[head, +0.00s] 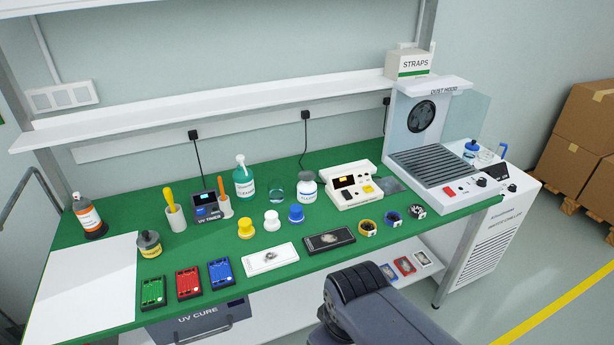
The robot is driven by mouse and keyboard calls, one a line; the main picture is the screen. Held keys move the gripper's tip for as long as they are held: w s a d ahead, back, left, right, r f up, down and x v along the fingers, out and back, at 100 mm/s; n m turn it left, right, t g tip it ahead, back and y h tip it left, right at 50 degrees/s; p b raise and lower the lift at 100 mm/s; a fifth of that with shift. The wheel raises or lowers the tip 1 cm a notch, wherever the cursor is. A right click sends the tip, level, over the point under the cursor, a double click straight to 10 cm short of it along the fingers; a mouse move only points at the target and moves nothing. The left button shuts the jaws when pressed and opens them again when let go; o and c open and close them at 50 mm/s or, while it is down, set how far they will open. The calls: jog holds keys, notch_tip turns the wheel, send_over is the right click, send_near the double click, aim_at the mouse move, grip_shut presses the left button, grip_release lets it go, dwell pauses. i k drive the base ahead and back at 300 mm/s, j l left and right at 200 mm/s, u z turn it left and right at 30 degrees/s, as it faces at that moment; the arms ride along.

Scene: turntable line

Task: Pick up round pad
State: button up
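No thing in view is plainly marked as the round pad. Three small round pieces with knob-like tops stand in a row mid-bench: a yellow one (245,230), a white one (272,222) and a blue one (296,214). They stand upright and apart on the green bench top (330,224). I cannot tell whether any of them is the round pad. A dark grey link of my own arm shows at the bottom, in front of the bench. My gripper is not in view.
Green, red and blue trays (189,283), a white plate (271,258) and a black plate (329,239) line the front. Ring-shaped items (393,219) lie to their right. Bottles (244,180) and a cream device (354,186) stand behind. A dust hood unit (440,165) bounds the right.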

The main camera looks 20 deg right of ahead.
aim_at(271, 224)
jog(key=i+l+u, duration=0.1)
jog(key=i, duration=0.5)
jog(key=i+l, duration=0.1)
jog(key=i, duration=0.45)
jog(key=u, duration=0.05)
